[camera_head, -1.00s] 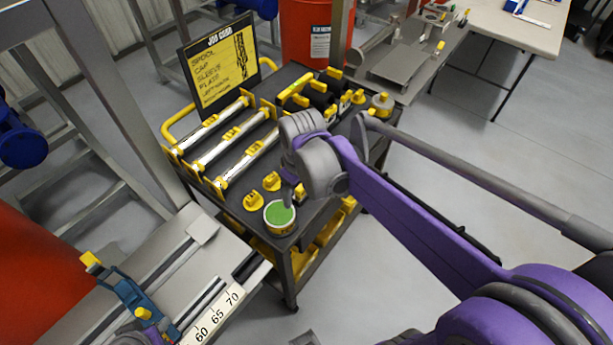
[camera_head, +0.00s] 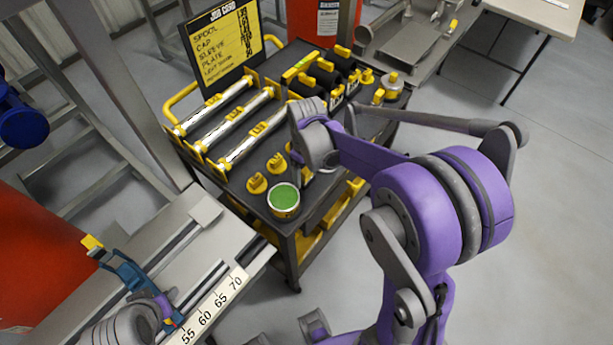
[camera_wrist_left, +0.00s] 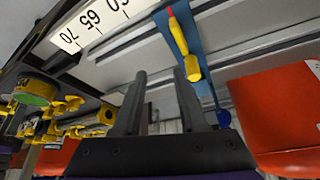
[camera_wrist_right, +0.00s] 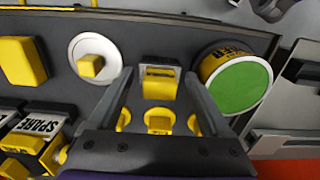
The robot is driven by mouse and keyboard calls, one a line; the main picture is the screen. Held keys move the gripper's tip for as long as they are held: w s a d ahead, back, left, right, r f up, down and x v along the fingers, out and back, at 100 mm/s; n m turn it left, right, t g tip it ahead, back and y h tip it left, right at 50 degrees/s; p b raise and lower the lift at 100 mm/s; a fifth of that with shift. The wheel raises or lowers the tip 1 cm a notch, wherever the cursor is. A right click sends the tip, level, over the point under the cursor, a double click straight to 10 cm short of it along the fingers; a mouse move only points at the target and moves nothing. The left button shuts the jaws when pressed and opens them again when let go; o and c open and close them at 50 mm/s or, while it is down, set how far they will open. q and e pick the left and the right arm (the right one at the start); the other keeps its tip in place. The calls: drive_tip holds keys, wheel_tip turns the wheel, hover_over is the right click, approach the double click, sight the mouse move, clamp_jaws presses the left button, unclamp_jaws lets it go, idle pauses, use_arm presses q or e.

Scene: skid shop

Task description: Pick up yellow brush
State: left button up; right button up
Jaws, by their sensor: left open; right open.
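No brush is clear enough to name with certainty. My left gripper (camera_wrist_left: 160,75) is open and empty, near a slim yellow, red-tipped piece (camera_wrist_left: 178,38) on a blue fixture (camera_wrist_left: 193,25) at the scaled rail.
The tin (camera_wrist_right: 235,82) is close beside my right gripper's finger. A white disc with a yellow knob (camera_wrist_right: 90,66) lies on the other side. Silver tubes (camera_head: 230,130) and a job card board (camera_head: 222,48) occupy the cart's far left. Grey floor right of the cart is open.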

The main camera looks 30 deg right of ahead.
wheel_tip(320, 180, down, 2)
drive_tip(key=shift+f, duration=0.1)
drive_tip(key=c, duration=1.2)
drive_tip(key=shift+o, duration=0.2)
wheel_tip(320, 180, up, 10)
drive_tip(key=shift+r+p, duration=0.1)
drive_tip(key=shift+p, duration=0.2)
drive_tip(key=o, duration=0.9)
drive_tip(key=c, duration=0.7)
